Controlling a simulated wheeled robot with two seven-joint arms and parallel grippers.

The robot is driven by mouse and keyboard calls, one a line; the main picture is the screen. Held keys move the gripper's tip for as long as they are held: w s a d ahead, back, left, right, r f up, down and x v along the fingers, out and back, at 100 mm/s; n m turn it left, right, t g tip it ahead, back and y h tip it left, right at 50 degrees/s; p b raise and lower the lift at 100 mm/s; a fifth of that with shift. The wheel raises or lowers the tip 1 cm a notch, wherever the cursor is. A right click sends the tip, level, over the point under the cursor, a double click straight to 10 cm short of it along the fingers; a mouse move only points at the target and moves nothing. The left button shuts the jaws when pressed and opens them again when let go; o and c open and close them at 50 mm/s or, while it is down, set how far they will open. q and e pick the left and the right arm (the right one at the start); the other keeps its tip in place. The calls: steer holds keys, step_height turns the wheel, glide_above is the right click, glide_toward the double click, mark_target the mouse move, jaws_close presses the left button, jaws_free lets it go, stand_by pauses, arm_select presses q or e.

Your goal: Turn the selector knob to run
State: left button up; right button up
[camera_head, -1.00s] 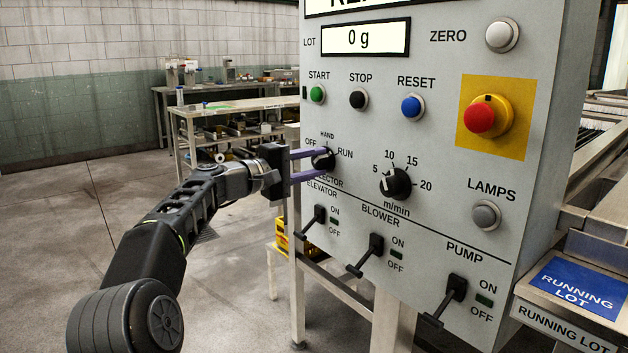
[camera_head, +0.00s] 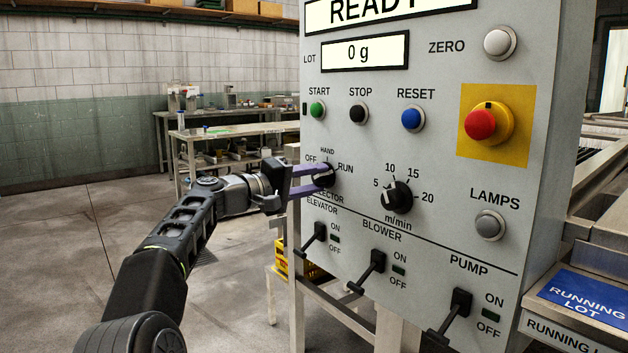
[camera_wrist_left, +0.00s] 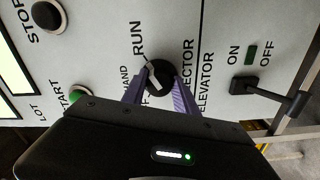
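The selector knob (camera_head: 324,177) is a small black dial with a white mark, low on the left side of the grey panel. OFF, HAND and RUN are printed around it. My left gripper (camera_head: 319,178) reaches it from the left, with one purple finger above and one below. In the left wrist view the fingers flank the knob (camera_wrist_left: 161,75) and appear to touch its sides. The white mark shows on the side toward HAND and RUN, but the fingers partly cover the dial, so its exact setting is unclear. My right gripper is not in view.
Close by are the start button (camera_head: 317,110), the speed dial (camera_head: 397,197) and the elevator switch (camera_head: 314,238), whose lever sticks out. A red emergency button (camera_head: 482,123) sits on yellow at right. The display (camera_head: 390,10) reads READY. Open floor lies left.

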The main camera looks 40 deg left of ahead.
arm_select(q)
steer(key=o, duration=0.4)
steer(key=v, duration=0.7)
steer(key=shift+s+a+b, duration=0.15)
steer(key=shift+s+b, duration=0.15)
steer(key=shift+s, duration=0.1)
